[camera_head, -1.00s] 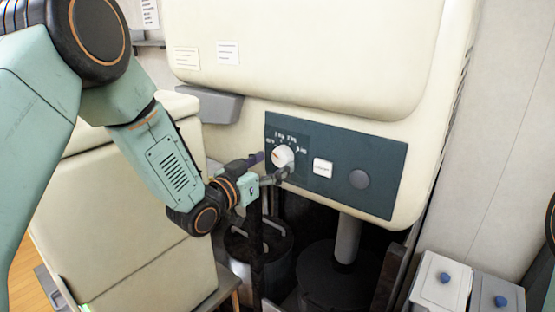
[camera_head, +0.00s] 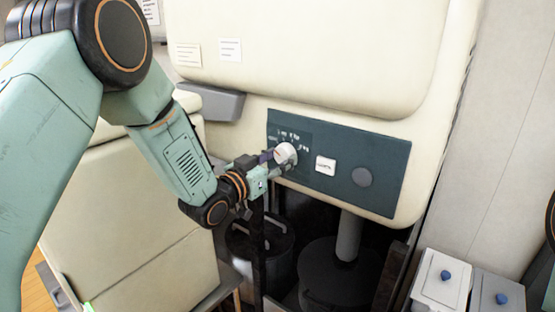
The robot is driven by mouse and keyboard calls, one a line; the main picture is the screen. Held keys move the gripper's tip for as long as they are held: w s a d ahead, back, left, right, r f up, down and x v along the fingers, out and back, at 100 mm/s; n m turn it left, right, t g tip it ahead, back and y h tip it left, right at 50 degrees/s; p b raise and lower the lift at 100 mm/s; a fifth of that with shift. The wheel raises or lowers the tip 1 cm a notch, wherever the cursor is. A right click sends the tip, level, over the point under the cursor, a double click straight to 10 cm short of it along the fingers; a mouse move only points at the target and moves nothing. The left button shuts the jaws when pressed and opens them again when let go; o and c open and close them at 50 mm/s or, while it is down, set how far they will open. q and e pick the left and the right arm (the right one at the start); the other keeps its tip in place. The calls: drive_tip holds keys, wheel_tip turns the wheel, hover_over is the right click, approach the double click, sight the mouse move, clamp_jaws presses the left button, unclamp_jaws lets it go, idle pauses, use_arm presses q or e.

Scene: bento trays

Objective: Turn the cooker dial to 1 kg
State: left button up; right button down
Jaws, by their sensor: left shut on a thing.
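The cooker (camera_head: 310,60) is a large cream machine with a dark blue-grey control panel (camera_head: 340,180) on its lower front. The white round dial (camera_head: 286,153) sits at the panel's left, under small white markings too small to read. My left gripper (camera_head: 279,157) comes in from the left and is shut on the dial, with one finger at its upper left and one at its lower side. The fingers hide part of the dial, and I cannot tell which marking it points to. My right gripper is not in view.
A white rectangular button (camera_head: 325,165) and a grey round knob (camera_head: 361,176) sit right of the dial. A grey ledge (camera_head: 212,104) juts out above left. Below are a dark pot (camera_head: 262,245) and a pipe. Two lidded boxes (camera_head: 440,277) stand at lower right.

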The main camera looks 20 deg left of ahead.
use_arm(q)
drive_tip(key=shift+r, duration=0.1)
drive_tip(key=c, duration=0.3)
drive_tip(key=shift+m, duration=0.3)
drive_tip(key=m+b, duration=0.2)
drive_tip(key=m, duration=0.1)
drive_tip(key=shift+m, duration=0.3)
drive_tip(key=shift+r+m+b, duration=0.1)
drive_tip(key=shift+m+b, duration=0.7)
drive_tip(key=shift+m, duration=1)
